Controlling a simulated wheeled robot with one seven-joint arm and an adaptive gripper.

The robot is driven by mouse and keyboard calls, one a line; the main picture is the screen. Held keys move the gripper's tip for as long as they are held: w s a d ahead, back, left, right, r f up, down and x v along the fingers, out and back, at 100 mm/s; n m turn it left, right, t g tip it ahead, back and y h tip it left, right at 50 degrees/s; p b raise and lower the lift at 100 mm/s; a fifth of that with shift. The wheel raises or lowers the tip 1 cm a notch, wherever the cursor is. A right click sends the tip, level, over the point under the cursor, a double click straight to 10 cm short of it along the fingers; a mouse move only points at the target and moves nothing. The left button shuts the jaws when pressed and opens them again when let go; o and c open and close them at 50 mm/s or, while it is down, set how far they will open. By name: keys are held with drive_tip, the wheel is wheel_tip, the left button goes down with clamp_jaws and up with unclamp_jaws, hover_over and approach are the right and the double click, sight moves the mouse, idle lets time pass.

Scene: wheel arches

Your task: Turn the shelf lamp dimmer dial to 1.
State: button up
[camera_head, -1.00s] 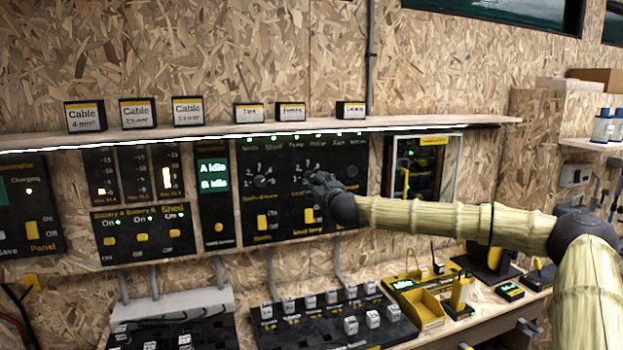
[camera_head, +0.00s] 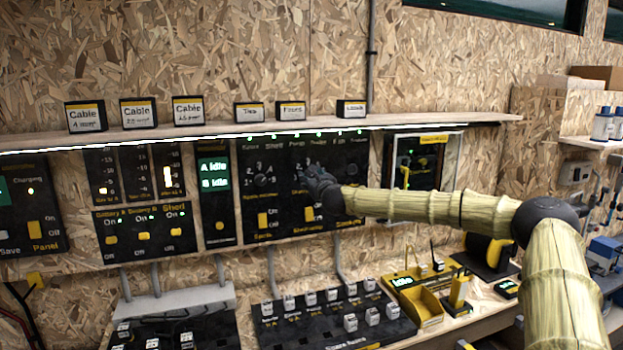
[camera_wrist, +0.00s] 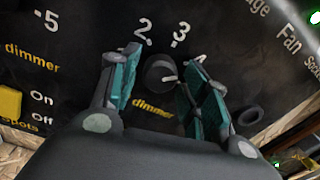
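A black panel (camera_head: 275,212) on the wall carries two dimmer dials. The left dial (camera_head: 264,180) is clear of my arm. My gripper (camera_head: 312,178) is at the right dial on this panel and hides most of it in the head view. In the wrist view a round black dial (camera_wrist: 160,72) sits between the two fingers of my gripper (camera_wrist: 161,66), with numbers 2 and 3 above it and "dimmer" printed below. The fingers are open, one on each side, with small gaps visible. A pale mark shows near the dial's lower right; its exact setting is hard to read.
A lit shelf (camera_head: 440,125) with label boxes runs above the panel. Yellow switches (camera_head: 264,219) sit below the dials. A framed box (camera_head: 423,165) is to the right, behind my forearm. The bench below holds a yellow bin (camera_head: 422,308) and a socket board (camera_head: 330,322).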

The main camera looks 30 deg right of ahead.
drive_tip(key=c, duration=0.6)
